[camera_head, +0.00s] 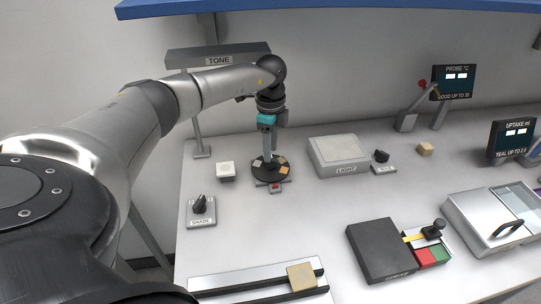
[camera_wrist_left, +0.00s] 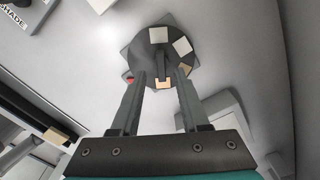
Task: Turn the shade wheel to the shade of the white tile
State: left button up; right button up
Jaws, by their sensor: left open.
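A dark round wheel (camera_head: 258,176) with several small tiles in white to tan shades lies on the table; it also shows in the left wrist view (camera_wrist_left: 148,66). A dark upright piece (camera_wrist_left: 160,66) stands at its middle. A red mark shows at its front edge. The white tile (camera_head: 226,166) sits on a small dark stand left of the wheel. My left gripper (camera_head: 268,154) points down over the wheel. In the left wrist view its open fingers (camera_wrist_left: 161,74) are on either side of the middle piece; I cannot tell whether they touch it. My right gripper is not in view.
A knob on a plate labelled SHADE (camera_head: 201,221) is at the front left. A TONE sign (camera_head: 219,61) stands behind. A LIGHT box (camera_head: 340,154) is right of the wheel. A rail with a tan block (camera_head: 301,276) lies in front. The table between is clear.

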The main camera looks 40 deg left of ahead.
aim_at(270, 164)
pick_arm(q)
jog(key=shift+f, duration=1.75)
jog(key=shift+w, duration=0.1)
grip_shut()
